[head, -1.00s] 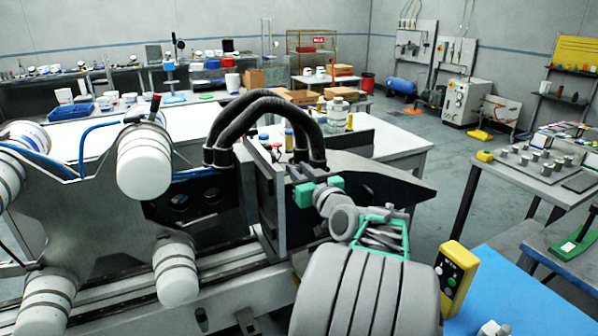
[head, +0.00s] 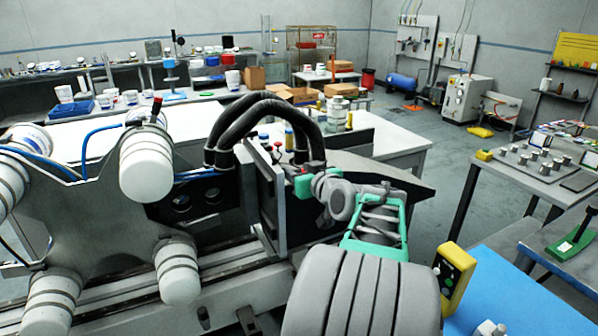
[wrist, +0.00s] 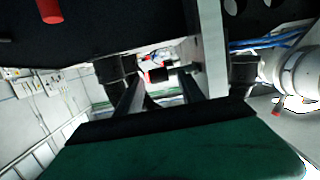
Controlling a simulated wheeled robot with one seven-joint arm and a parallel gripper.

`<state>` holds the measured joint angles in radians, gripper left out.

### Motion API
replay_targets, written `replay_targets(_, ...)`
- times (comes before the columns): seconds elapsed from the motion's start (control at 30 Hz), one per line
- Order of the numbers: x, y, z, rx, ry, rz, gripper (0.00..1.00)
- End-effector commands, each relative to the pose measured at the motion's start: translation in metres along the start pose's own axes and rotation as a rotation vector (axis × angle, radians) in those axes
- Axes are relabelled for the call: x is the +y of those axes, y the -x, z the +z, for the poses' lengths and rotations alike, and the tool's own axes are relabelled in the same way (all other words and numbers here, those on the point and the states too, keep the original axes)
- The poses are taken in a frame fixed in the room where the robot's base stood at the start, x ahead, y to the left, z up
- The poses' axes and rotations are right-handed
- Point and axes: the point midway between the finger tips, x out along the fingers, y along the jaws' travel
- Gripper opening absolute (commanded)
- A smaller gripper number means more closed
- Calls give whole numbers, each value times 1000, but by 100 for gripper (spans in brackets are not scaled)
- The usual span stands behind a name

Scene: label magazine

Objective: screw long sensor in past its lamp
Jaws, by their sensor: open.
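My gripper (head: 304,185) is at the upright metal plate (head: 268,205) on the machine, just below the thick black hoses, in the head view. In the wrist view my gripper (wrist: 158,92) shows two dark fingers spread apart, with a gap between them. A small dark piece with a red part (wrist: 158,74) shows in or beyond that gap. I cannot tell whether it is the long sensor, or whether the fingers touch it. No lamp can be made out. My arm hides part of the plate's right side in the head view.
Black hoses (head: 262,112) arch close above my gripper. A star-shaped frame with white rolls (head: 147,165) stands left of the plate. A red cylinder (wrist: 50,10) hangs at the wrist view's upper left. A yellow button box (head: 451,278) stands right of my arm.

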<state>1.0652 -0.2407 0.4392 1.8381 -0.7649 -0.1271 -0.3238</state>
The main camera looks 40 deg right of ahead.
Motion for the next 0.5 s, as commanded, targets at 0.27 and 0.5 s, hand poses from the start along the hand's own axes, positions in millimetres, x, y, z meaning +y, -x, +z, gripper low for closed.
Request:
replay_targets(0.27,1,13,1,2,1,2,45)
replay_targets(0.5,2,62,2,2,1,6,45)
